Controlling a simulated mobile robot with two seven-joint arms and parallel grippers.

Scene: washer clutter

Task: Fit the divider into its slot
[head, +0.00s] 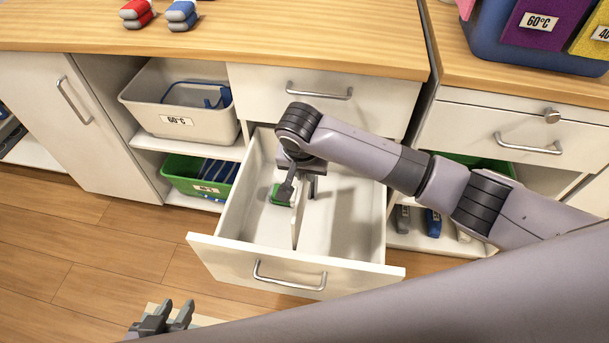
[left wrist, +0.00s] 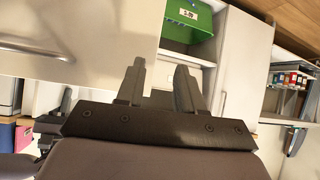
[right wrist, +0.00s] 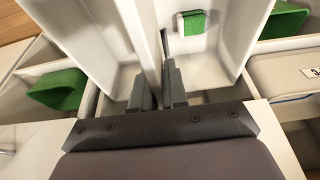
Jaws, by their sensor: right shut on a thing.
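The white divider (head: 297,222) stands upright inside the open drawer (head: 345,225), running roughly from its front to its back. My right gripper (head: 302,190) is down in the drawer, shut on the divider's upper part. In the right wrist view the divider (right wrist: 141,35) runs up from between the fingers (right wrist: 160,90). The slot cannot be made out, and I cannot tell whether the divider's lower edge is seated. My left gripper (head: 168,318) is open and empty, low in front of the cabinets; its fingers (left wrist: 160,88) also stand apart in the left wrist view.
A green block (head: 279,196) lies in the drawer left of the divider. A grey bin (head: 200,121) and a green bin (head: 192,178) stand on shelves left of the drawer. The drawer's right side is clear. Red and blue items lie on the countertop (head: 240,45).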

